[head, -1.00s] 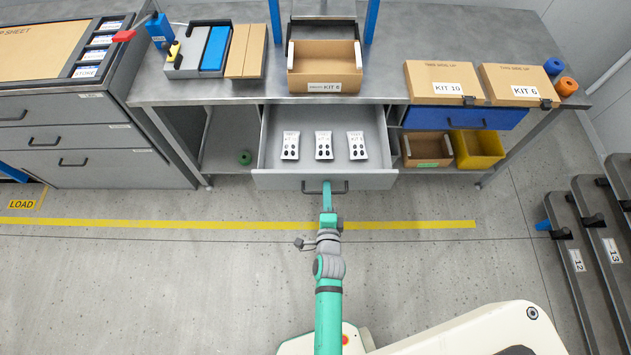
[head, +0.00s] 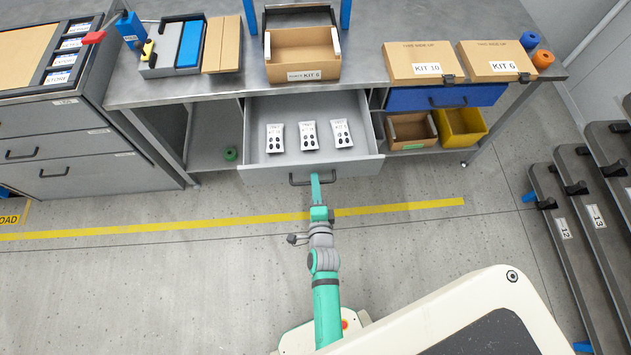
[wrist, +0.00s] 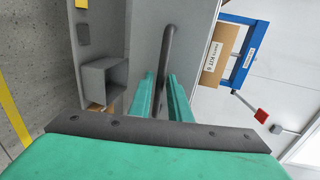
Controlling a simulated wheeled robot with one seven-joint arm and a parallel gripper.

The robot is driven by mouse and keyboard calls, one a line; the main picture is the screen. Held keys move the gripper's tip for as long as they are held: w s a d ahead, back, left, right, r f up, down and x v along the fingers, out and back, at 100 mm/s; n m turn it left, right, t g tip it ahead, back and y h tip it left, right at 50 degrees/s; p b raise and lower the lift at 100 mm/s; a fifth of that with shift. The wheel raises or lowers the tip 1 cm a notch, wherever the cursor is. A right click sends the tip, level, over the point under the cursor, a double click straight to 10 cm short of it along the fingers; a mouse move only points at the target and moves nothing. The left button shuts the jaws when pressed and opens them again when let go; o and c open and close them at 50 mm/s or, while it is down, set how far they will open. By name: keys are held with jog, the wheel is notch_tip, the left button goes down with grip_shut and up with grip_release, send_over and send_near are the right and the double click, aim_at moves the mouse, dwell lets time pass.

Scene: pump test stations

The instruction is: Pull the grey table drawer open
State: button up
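The grey table drawer (head: 268,175) hangs out from under the workbench, and its inside shows from above in the head view. Three white labelled packs (head: 309,136) lie in it. Its dark bar handle (head: 298,180) is on the front panel. My gripper (head: 316,178) is at the middle of this handle. In the wrist view the handle (wrist: 168,50) runs between my two green fingers (wrist: 162,92), which are close on both sides of it. The exact contact is partly hidden.
A blue drawer (head: 440,97) to the right is shut, above a brown bin (head: 408,145) and a yellow bin (head: 484,138). A cardboard kit box (head: 303,72) stands on the workbench. Grey floor before the drawer is clear; dark racks (head: 562,215) stand at right.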

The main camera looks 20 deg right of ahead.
jog(key=v, duration=1)
dwell(0.3)
jog(key=s+a+r+n+y, duration=0.4)
jog(key=s+a+r+n, duration=1)
jog(key=n, duration=0.7)
jog(key=s+r, duration=0.1)
jog(key=s, duration=0.2)
jog(key=shift+n+t+y, duration=0.3)
jog(key=shift+y, duration=0.1)
jog(key=shift+s+r, duration=0.1)
dwell(3.8)
